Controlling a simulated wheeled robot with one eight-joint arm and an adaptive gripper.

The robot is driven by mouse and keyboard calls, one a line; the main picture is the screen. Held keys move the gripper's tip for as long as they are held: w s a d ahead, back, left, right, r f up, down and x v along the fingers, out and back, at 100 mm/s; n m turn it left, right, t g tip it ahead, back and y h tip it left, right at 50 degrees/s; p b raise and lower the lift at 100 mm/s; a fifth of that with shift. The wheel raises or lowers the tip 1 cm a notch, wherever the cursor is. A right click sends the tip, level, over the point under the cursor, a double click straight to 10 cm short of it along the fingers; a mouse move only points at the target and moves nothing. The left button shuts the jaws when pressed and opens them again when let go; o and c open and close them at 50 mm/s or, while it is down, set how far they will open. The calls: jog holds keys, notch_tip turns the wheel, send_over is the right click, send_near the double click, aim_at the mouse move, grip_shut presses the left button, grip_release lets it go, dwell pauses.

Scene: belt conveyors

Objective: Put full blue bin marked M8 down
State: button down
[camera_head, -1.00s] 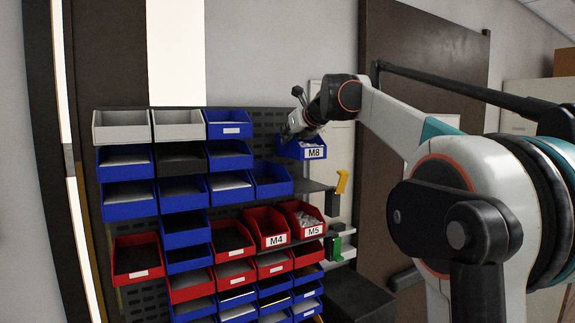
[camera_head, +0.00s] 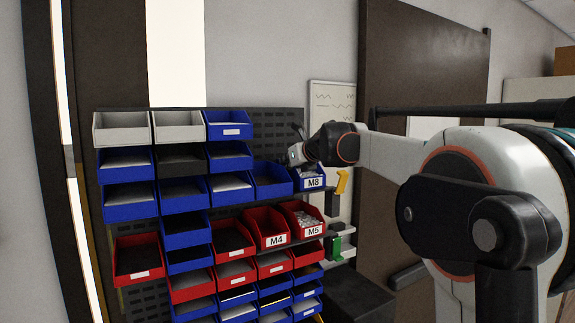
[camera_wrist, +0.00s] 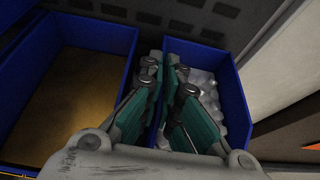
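The blue bin marked M8 (camera_head: 313,184) is upright at the right end of the blue bin row, level with the empty blue bin (camera_head: 272,180) on its left. The wrist view shows the full bin (camera_wrist: 237,95) with many pale silvery pieces (camera_wrist: 208,92) inside. My gripper (camera_head: 302,160) is above its left rear part. In the wrist view my gripper (camera_wrist: 168,68) has its teal-padded fingers close together on the bin's left wall, one on each side. The fingers hide part of that wall and some contents. The contact under the bin is not clear.
The empty bin (camera_wrist: 62,85) stands close on the left with a narrow gap. Red bins M4 (camera_head: 272,240) and M5 (camera_head: 312,233) are below. A yellow holder (camera_head: 341,181) is just right of M8. The dark perforated back panel (camera_head: 278,125) rises behind.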

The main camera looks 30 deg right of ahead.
jog(key=shift+f, duration=0.1)
jog(key=c, duration=2.1)
grip_release()
jog(key=b+v, duration=0.2)
jog(key=v, duration=1)
jog(key=shift+s+a, duration=0.1)
grip_shut()
